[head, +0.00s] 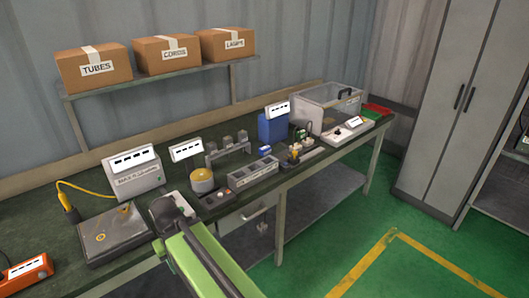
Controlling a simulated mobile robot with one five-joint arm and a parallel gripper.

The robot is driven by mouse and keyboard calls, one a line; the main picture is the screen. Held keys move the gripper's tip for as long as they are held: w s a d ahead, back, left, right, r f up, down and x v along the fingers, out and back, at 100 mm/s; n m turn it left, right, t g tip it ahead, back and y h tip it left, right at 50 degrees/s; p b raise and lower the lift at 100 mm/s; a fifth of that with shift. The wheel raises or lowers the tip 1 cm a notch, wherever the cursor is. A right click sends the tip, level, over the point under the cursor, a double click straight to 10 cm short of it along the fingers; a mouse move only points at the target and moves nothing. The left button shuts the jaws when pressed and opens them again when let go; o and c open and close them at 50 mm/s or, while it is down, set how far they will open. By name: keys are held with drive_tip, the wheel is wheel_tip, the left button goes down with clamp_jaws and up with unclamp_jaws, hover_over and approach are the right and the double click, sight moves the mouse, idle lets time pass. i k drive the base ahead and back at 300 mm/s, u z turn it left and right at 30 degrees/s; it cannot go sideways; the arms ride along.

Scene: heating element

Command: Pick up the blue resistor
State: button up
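A small blue item (264,151) sits on the workbench near its middle, just behind a grey slotted tray (253,174). It may be the blue resistor, but it is too small to tell. A larger blue box (273,127) stands behind it with a white label on top. My green arm reaches in from the bottom of the head view. The dark end of my arm, with my gripper (168,210), is over the front edge of the bench, left of and apart from the blue items. The fingers cannot be made out.
The bench (140,249) holds a grey power supply (134,174), a flat dark device (112,234), a yellow roll (202,181), a clear case (328,106) and a red bin (376,110). A shelf (160,83) with cardboard boxes hangs above. The green floor at right is clear.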

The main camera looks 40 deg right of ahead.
sight(263, 150)
drive_tip(key=z, duration=0.2)
drive_tip(key=k, duration=0.1)
drive_tip(key=u, duration=3)
drive_tip(key=k, duration=0.3)
drive_tip(key=u, duration=0.05)
drive_tip(key=k, duration=2.6)
drive_tip(key=z, duration=1.6)
drive_tip(key=i, duration=0.75)
drive_tip(key=u, duration=0.05)
